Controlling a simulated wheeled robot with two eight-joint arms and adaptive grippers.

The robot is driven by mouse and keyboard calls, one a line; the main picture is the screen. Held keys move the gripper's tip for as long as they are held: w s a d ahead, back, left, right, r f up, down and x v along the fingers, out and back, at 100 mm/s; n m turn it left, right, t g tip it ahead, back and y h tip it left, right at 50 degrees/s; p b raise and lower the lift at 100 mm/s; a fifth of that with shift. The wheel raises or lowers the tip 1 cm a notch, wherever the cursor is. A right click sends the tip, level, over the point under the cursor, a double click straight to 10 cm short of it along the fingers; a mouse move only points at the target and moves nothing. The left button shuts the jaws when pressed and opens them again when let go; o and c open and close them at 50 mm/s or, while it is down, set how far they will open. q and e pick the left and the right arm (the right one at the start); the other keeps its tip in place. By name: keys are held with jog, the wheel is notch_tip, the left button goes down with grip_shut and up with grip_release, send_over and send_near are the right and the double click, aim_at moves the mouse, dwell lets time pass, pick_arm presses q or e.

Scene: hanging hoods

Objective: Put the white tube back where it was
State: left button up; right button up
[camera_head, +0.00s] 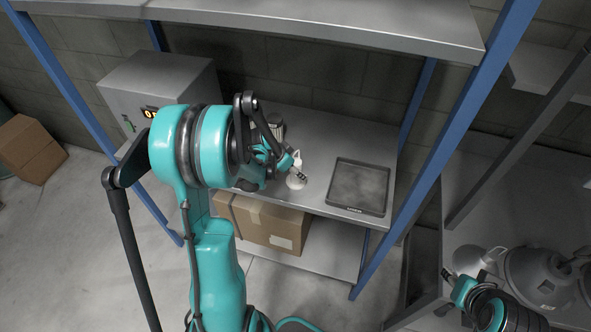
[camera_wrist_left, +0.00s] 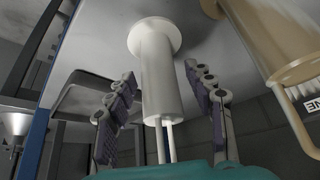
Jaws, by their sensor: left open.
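The white tube (camera_head: 297,180) stands on the middle shelf in the head view, its wide round foot on the metal. In the left wrist view the white tube (camera_wrist_left: 158,85) lies between the fingers, with its disc-shaped foot against the grey surface and two thin white rods at its other end. My left gripper (camera_head: 287,167) is at the tube. In the left wrist view its fingers (camera_wrist_left: 165,108) are open, one on each side, with visible gaps to the tube. My right gripper (camera_head: 462,283) is at the lower right, partly hidden; its jaws are unclear.
A dark tray (camera_head: 360,188) lies right of the tube on the shelf (camera_head: 318,150). A grey box (camera_head: 165,85) with an orange display stands left. A tan container (camera_wrist_left: 268,40) is close to the left gripper. A cardboard box (camera_head: 265,226) sits below. Blue posts frame the rack.

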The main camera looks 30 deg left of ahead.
pick_arm(q)
jog(key=p+v, duration=0.2)
jog(key=v, duration=0.9)
jog(key=s+d+r+n+y, duration=0.1)
jog(key=s+d+r, duration=0.3)
jog(key=d, duration=0.5)
jog(key=s+d+r+n+t+y, duration=0.1)
jog(key=s+d+r+n, duration=0.2)
jog(key=s+d, duration=0.5)
jog(key=shift+s+d+r+t, duration=0.35)
jog(key=shift+s+r, duration=0.25)
jog(key=shift+s, duration=0.15)
notch_tip(320, 180, down, 11)
jog(key=b, duration=1)
